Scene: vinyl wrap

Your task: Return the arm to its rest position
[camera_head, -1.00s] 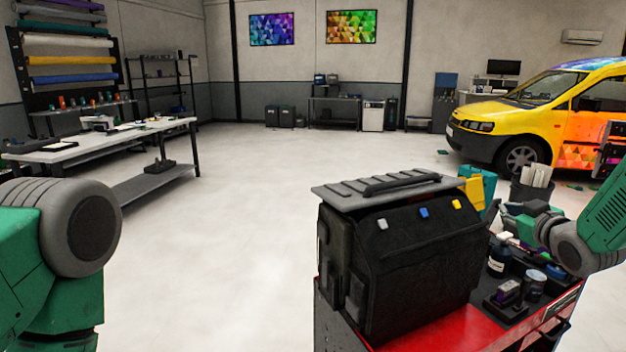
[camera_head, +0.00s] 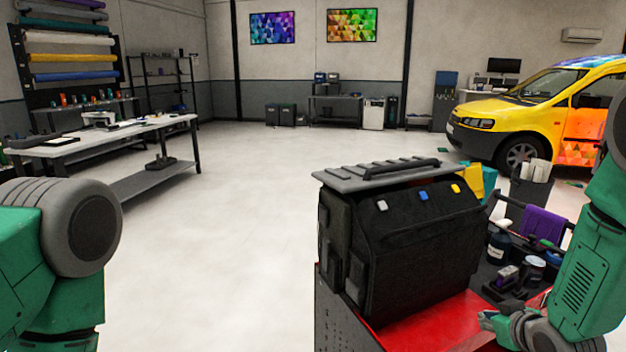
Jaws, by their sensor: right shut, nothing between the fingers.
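My right arm (camera_head: 585,270) comes in from the right edge and hangs down, with its forearm over the right side of the red cart. My right gripper (camera_head: 492,322) is at the lower right, above or beside the red cart top (camera_head: 415,328), just right of the black tool bag. It is small and partly hidden by its own wrist; it is shut and holds nothing. My left arm (camera_head: 60,250) shows at the left edge, and its gripper is out of view.
The black tool bag (camera_head: 420,245) stands on the cart. Bottles (camera_head: 499,248) and small cans (camera_head: 533,268) crowd the cart's right side, with a purple cloth (camera_head: 543,228) on its rail. A bin (camera_head: 528,195) and yellow van (camera_head: 520,125) stand behind. The middle floor is clear.

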